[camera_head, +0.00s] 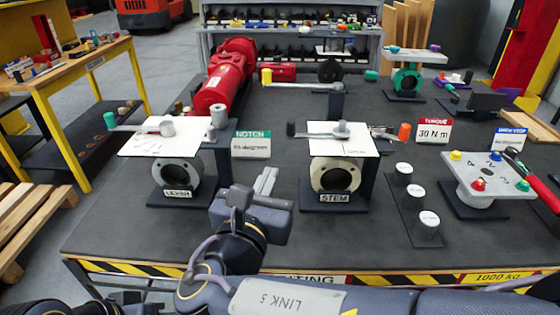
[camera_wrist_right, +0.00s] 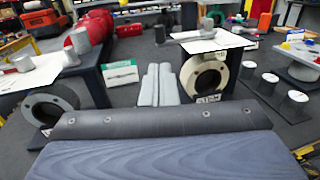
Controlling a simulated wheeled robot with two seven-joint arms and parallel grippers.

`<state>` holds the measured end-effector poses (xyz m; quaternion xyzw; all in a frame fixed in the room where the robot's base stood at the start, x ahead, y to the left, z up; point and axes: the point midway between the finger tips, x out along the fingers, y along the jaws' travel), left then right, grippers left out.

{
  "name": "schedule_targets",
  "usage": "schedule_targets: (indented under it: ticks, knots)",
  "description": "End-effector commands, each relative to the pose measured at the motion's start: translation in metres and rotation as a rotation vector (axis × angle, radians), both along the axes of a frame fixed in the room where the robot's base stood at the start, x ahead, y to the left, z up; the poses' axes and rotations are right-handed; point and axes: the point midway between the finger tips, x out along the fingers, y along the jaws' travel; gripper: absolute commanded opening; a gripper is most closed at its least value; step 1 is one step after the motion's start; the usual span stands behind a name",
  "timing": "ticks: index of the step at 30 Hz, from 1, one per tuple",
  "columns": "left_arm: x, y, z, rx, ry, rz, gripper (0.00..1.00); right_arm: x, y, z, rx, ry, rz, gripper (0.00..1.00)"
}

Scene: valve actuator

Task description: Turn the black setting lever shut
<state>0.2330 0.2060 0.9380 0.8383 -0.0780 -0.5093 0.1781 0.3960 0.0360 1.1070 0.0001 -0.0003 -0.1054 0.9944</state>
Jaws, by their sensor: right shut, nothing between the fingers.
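On the valve stand marked STEM (camera_head: 335,175), a grey lever with a black end knob (camera_head: 291,129) lies across a white plate, its knob pointing left. The stand also shows in the wrist view (camera_wrist_right: 205,72). My right gripper (camera_head: 267,181) is shut and empty, in front of the table's middle, between the STEM stand and the stand marked LEVER (camera_head: 177,172). Its two fingers (camera_wrist_right: 158,84) lie together in the wrist view, apart from both stands. The lever on the LEVER stand has a teal end (camera_head: 110,120). My left gripper is not in view.
A green NOTCH sign (camera_head: 251,143) stands between the two stands. Red machinery (camera_head: 226,78) and a yellow-ended lever (camera_head: 266,76) are behind. White-topped posts (camera_head: 403,173) and a box with coloured buttons (camera_head: 485,178) stand at right.

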Motion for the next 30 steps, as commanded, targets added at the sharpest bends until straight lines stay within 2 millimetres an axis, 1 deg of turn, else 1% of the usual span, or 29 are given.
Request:
schedule_targets:
  ticks: [2,5,8,15,21,25,30]
  knots:
    - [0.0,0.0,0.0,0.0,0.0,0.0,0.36,0.002,-0.001,0.0,0.001,-0.001,0.009,0.0]
    - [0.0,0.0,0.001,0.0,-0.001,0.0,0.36,0.013,-0.004,0.001,0.0,-0.001,0.007,0.0]
    - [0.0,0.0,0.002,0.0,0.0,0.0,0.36,0.031,-0.008,0.001,-0.001,0.0,0.004,0.0]
    - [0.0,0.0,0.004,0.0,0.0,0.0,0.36,0.083,-0.019,0.001,-0.001,0.0,0.003,0.0]
    - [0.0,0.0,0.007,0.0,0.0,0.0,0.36,0.117,-0.026,0.001,-0.002,0.0,0.003,0.0]
    - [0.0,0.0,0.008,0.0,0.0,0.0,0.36,0.129,-0.028,0.001,0.0,-0.001,0.006,0.0]
    - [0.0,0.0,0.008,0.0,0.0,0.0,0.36,0.135,-0.029,0.001,0.0,-0.001,0.006,0.0]
